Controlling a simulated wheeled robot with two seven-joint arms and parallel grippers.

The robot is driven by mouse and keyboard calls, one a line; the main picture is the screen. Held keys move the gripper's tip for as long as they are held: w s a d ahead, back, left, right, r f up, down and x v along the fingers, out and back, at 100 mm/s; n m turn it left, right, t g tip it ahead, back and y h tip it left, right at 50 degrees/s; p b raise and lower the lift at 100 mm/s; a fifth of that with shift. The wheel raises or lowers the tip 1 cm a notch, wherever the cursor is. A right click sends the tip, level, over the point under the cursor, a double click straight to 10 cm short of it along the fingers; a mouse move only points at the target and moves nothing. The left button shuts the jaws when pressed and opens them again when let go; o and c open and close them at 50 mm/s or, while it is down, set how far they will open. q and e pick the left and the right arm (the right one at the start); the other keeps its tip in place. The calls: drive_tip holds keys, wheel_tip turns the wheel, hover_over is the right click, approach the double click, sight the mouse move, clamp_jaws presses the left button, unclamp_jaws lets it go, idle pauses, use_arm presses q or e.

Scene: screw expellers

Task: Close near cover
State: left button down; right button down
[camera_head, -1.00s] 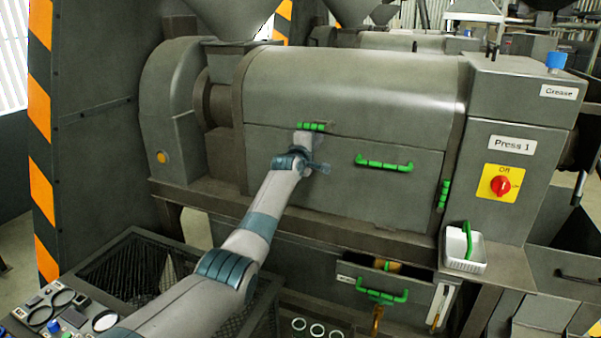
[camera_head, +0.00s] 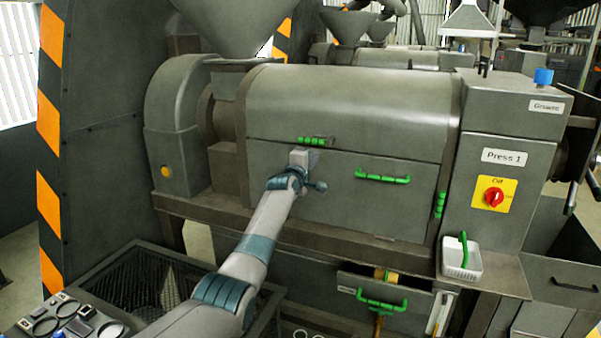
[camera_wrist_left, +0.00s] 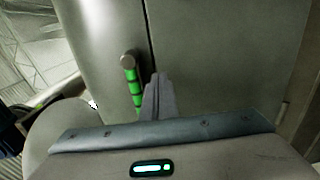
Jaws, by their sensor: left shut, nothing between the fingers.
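The near press has a grey curved upper cover (camera_head: 350,95) lying down over the body, its lower edge meeting the flat front panel (camera_head: 345,205) at a thin seam. A small green handle (camera_head: 312,140) sits at that seam. My left gripper (camera_head: 303,156) is shut and empty just below this handle, in front of the panel. In the left wrist view the closed fingers (camera_wrist_left: 158,96) are beside the green handle (camera_wrist_left: 130,82), near the seam; I cannot tell whether they touch the panel. My right gripper is out of view.
The front panel has another green handle (camera_head: 382,178). The control box (camera_head: 505,160) with a red switch stands at right, above a white tray (camera_head: 461,260). An open drawer (camera_head: 375,302) is below. A mesh bin (camera_head: 140,275) and striped post (camera_head: 50,150) are at left.

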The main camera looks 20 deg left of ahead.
use_arm(q)
drive_tip(key=s+b, duration=0.3)
drive_tip(key=s, duration=0.6)
drive_tip(key=shift+s+a, duration=0.2)
drive_tip(key=shift+s, duration=0.05)
drive_tip(key=shift+f, duration=0.1)
idle(0.4)
